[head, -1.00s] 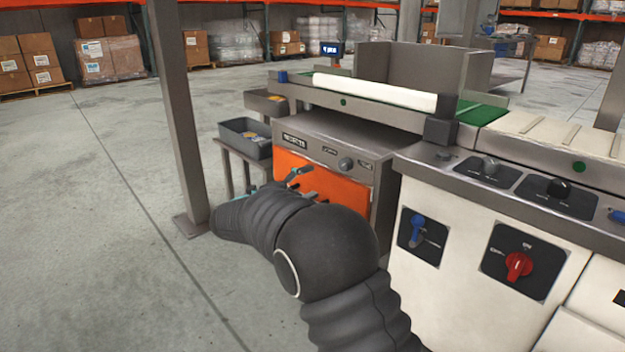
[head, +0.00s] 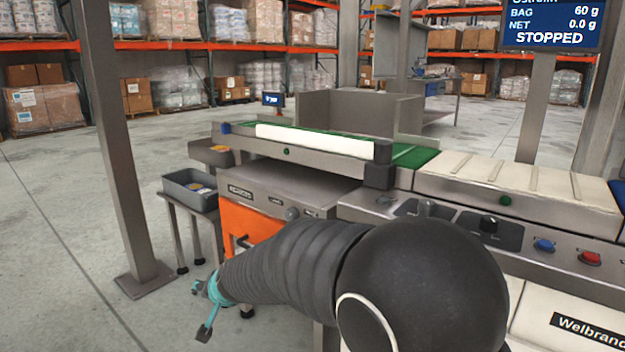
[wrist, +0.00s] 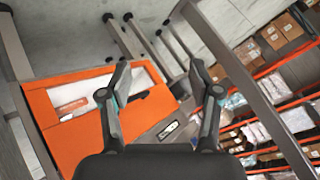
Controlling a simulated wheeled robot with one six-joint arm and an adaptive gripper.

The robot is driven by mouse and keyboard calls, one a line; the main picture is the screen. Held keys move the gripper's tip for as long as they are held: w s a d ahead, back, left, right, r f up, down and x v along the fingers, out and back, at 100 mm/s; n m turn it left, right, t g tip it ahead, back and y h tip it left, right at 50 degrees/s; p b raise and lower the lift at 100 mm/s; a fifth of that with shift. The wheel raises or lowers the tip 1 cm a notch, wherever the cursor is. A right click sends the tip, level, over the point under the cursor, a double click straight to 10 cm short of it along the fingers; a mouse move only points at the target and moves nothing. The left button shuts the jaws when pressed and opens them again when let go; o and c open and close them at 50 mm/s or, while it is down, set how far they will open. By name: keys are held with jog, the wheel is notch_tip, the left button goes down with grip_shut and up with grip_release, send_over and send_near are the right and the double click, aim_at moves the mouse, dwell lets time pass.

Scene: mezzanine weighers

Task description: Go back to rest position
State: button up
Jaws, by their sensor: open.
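My gripper (head: 208,304) is at the lower left of the head view, low in front of the weighing line, with its fingers spread and nothing between them. In the wrist view my gripper (wrist: 160,82) also shows open and empty, its two fingers well apart. Beyond the fingers in the wrist view is an orange panel (wrist: 62,138) with a window-like opening. The same orange panel (head: 236,216) is partly hidden by my arm in the head view.
A grey bin (head: 188,198) sits on a small stand left of the machine. A steel post (head: 118,150) stands further left. The conveyor (head: 480,165) runs along the back and right. A screen (head: 550,24) reads STOPPED. Open floor (head: 60,230) lies left.

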jog(key=s+d+r+n+g+h+p, duration=0.2)
jog(key=s+d+r, duration=0.2)
jog(key=s+d, duration=0.85)
jog(key=s+d+r+n+g+h+p, duration=0.25)
jog(key=s+d, duration=0.75)
jog(key=d, duration=0.6)
jog(key=s+d+r+m+t+h+p, duration=0.1)
jog(key=s+d+r+m+t+p, duration=0.1)
jog(key=s+d+r, duration=0.4)
jog(key=d+r+m+p, duration=0.1)
jog(key=d+r, duration=0.2)
jog(key=d, duration=0.1)
jog(key=shift+t+h+p, duration=0.35)
jog(key=shift+s+m, duration=0.1)
jog(key=shift+m, duration=0.15)
